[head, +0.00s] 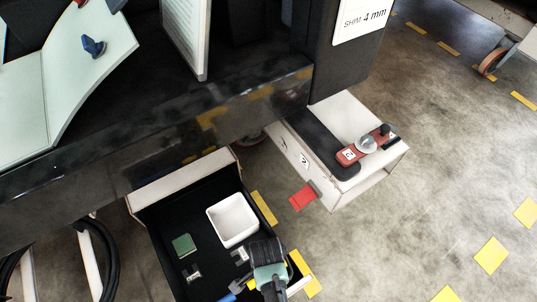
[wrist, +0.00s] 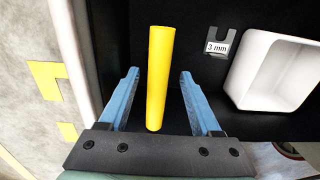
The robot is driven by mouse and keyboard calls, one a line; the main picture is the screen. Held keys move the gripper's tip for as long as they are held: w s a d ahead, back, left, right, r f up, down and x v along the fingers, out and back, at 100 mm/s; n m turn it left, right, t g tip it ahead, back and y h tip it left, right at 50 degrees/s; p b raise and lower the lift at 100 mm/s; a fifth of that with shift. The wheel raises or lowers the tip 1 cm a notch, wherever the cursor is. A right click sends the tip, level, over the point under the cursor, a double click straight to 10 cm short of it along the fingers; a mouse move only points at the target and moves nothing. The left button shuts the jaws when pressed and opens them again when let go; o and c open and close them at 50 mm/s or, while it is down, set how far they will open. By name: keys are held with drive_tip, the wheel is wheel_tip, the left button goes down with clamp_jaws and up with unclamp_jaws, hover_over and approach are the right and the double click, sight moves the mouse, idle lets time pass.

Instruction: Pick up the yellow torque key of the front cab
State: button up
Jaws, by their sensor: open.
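The yellow torque key (wrist: 158,78) is a plain yellow cylinder in the wrist view. It lies lengthwise over the dark drawer floor, between the two blue fingers of my gripper (wrist: 160,73). My gripper is open, with a clear gap between each finger and the key. In the head view my gripper (head: 240,288) is low over the front of the open drawer (head: 180,180), and the arm hides most of the key there.
A white square bin (wrist: 250,75) stands right of the key, with a grey 3 mm shim (wrist: 217,45) beside it. The drawer's pale wall (wrist: 75,50) is close on the left. A green block (head: 184,245) lies farther left in the head view. A white box with a red tool (head: 360,148) stands outside.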

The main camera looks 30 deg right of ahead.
wheel_tip(320, 180, down, 4)
drive_tip(key=shift+s+d+r+b, duration=0.15)
drive_tip(key=shift+b, duration=0.85)
drive_tip(key=shift+r, duration=0.1)
drive_tip(key=shift+c, duration=0.2)
clamp_jaws()
